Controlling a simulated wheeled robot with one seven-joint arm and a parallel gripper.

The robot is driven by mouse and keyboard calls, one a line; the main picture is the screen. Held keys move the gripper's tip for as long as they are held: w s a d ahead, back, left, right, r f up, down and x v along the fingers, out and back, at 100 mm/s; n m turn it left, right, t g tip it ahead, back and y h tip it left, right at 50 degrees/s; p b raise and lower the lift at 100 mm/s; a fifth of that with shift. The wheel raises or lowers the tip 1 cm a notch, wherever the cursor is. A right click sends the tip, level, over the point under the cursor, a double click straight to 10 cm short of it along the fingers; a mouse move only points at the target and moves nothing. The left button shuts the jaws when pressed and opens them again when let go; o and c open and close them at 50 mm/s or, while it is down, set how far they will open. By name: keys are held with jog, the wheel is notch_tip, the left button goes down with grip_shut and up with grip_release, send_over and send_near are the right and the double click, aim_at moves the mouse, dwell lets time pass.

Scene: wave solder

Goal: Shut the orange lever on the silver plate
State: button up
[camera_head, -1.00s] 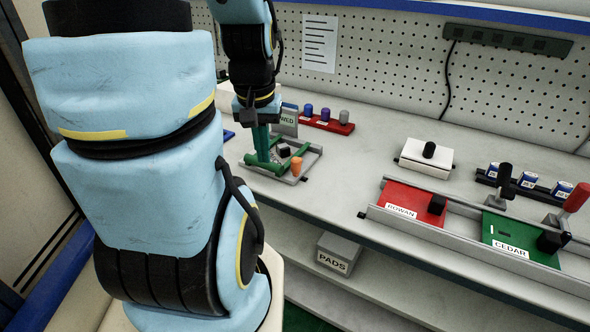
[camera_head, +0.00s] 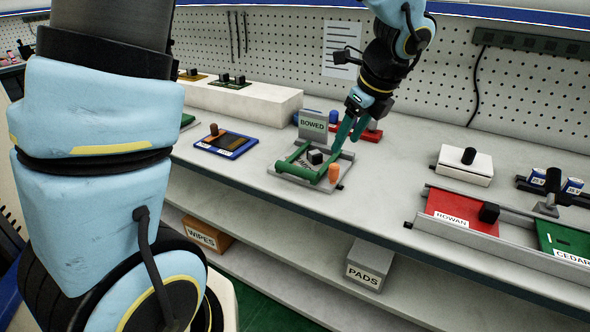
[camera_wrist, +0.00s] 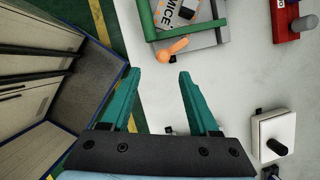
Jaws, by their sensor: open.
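The silver plate (camera_head: 282,180) lies on the bench with green bars (camera_head: 296,155) and a black knob (camera_head: 315,157) on it. The orange lever (camera_head: 334,171) stands at the plate's front right corner. In the wrist view the lever (camera_wrist: 172,50) juts from the edge of the plate (camera_wrist: 205,39), just beyond the fingertips. My gripper (camera_head: 350,134) is open and empty, its teal fingers pointing down near the plate's back right side in the head view. In the wrist view the gap between my fingertips (camera_wrist: 159,72) is empty. I cannot tell whether a finger touches the plate.
A BOWED sign (camera_head: 312,124) stands behind the plate, and a red holder (camera_head: 370,134) is behind my fingers. A blue-edged tray (camera_head: 226,146) is to the left. A white block (camera_head: 465,167) and red ROWAN board (camera_head: 458,213) are to the right. Bare bench lies between.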

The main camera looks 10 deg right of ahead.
aim_at(335, 165)
jog(key=shift+m, duration=0.7)
jog(key=x, duration=1)
jog(key=shift+w+d+f, duration=0.25)
jog(key=shift+w, duration=0.05)
jog(key=shift+c, duration=0.3)
grip_shut()
